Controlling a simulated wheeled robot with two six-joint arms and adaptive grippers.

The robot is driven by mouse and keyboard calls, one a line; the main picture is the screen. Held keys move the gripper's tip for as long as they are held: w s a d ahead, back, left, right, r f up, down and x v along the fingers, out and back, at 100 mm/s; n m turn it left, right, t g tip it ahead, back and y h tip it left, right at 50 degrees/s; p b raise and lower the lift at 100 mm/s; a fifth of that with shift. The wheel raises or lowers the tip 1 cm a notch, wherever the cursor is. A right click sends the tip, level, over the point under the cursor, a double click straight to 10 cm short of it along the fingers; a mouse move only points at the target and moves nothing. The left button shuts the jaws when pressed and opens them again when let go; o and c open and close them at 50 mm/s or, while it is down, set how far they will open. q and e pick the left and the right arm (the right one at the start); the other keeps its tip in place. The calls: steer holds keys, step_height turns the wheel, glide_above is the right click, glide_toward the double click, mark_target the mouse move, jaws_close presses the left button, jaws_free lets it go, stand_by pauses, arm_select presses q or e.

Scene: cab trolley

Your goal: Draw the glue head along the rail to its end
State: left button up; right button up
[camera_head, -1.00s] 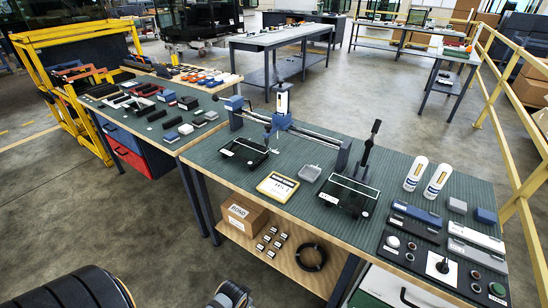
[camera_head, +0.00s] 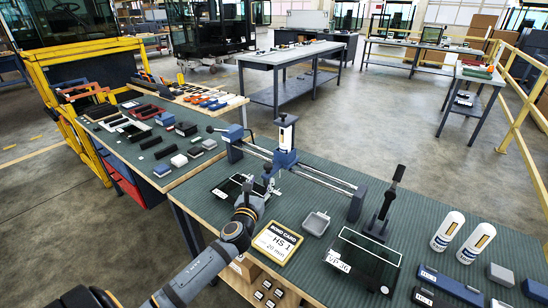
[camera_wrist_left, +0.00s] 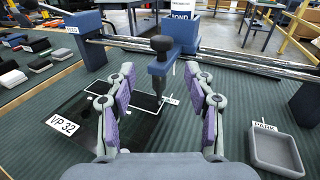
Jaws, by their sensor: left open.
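The glue head (camera_head: 285,152) is a blue carriage with an upright cartridge. It sits on the twin-bar rail (camera_head: 325,180), nearer the rail's left end block (camera_head: 235,142) than its right end block (camera_head: 356,204). The wrist view shows the head's blue body (camera_wrist_left: 180,32) and a black-knobbed handle (camera_wrist_left: 162,44) hanging at its front. My left gripper (camera_head: 266,184) is in front of the head. In the wrist view its open fingers (camera_wrist_left: 160,78) stand either side of the handle's line, with gaps on both sides; I see no contact. My right gripper is not in view.
A black plate labelled VP 32 (camera_wrist_left: 85,125) lies below the gripper. A grey dish (camera_head: 315,223), a bond card (camera_head: 277,243) and a black lever clamp (camera_head: 384,210) stand along the bench front. White bottles (camera_head: 447,231) are at right. A parts bench (camera_head: 150,135) adjoins at left.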

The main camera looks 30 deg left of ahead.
mark_target(267, 168)
arm_select(q)
steer(key=shift+w+a+r, duration=0.15)
steer(key=shift+w+r, duration=0.4)
steer(key=shift+w, duration=0.05)
steer(key=shift+w+a+r, duration=0.15)
steer(key=shift+w+r, duration=0.35)
steer(key=shift+w, duration=0.1)
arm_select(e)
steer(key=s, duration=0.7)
arm_select(q)
steer(key=shift+w+a+f, duration=0.2)
steer(key=shift+w, duration=0.4)
steer(key=shift+w+a+f, duration=0.15)
steer(key=shift+w+a, duration=0.05)
steer(key=shift+w, duration=0.4)
steer(key=x, duration=0.3)
steer(key=shift+w+r, duration=0.1)
steer(key=shift+w, duration=0.2)
steer(key=shift+c, duration=2.6)
jaws_close()
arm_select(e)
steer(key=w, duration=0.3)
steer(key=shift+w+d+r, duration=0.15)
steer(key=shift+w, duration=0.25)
